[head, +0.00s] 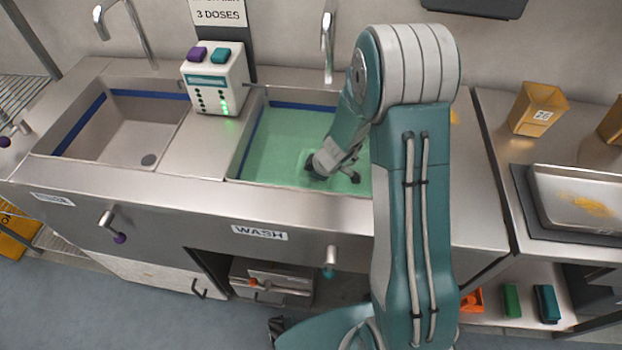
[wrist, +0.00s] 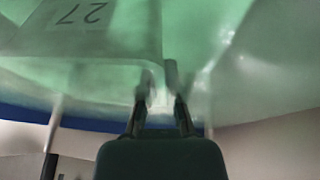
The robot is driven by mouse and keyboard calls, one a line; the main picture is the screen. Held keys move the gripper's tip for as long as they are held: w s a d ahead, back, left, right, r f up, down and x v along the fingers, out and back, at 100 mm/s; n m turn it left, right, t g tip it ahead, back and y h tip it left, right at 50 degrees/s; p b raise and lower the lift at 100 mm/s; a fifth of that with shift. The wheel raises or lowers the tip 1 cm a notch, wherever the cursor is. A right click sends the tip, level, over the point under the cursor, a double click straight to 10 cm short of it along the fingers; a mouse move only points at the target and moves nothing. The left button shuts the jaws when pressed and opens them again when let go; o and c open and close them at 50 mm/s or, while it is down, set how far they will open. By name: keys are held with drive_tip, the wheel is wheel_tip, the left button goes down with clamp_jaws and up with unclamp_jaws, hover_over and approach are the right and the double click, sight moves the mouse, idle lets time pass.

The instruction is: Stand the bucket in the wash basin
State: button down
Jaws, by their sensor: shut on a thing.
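The wash basin (head: 275,160), marked by a WASH label on its front, holds green liquid. My gripper (head: 335,175) reaches down into it, at the liquid's surface or below it; the arm hides the basin's right part. In the wrist view my gripper (wrist: 158,88) has its two fingers close together on a thin pale edge. A pale green-tinted wall with an upside-down 27 label, which looks like the bucket (wrist: 110,45), fills the upper left there. Its outline blurs into the green. The bucket cannot be made out in the head view.
An empty basin (head: 130,125) lies to the left. A white dosing box (head: 215,80) stands between the basins, and taps (head: 328,40) rise behind. At right are a yellow container (head: 538,108) and a steel tray (head: 580,195) with yellow residue.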

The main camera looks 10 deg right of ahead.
drive_tip(key=c, duration=0.8)
unclamp_jaws()
drive_tip(key=v, duration=1.2)
drive_tip(key=s+a+r+m+h, duration=0.1)
drive_tip(key=s+r+m, duration=0.25)
drive_tip(key=r, duration=0.25)
drive_tip(key=s+a+r+m, duration=0.2)
drive_tip(key=s+r, duration=0.3)
drive_tip(key=r, duration=0.2)
drive_tip(key=s+r+m+t+h, duration=0.1)
drive_tip(key=s+r+m, duration=0.2)
drive_tip(key=s, duration=0.3)
drive_tip(key=s+d+r+m+t+h, duration=0.1)
drive_tip(key=s+r+m, duration=0.2)
drive_tip(key=s+m, duration=0.2)
drive_tip(key=shift+s+r+t+h, duration=0.15)
drive_tip(key=shift+s+t+h, duration=0.2)
drive_tip(key=shift+s, duration=0.35)
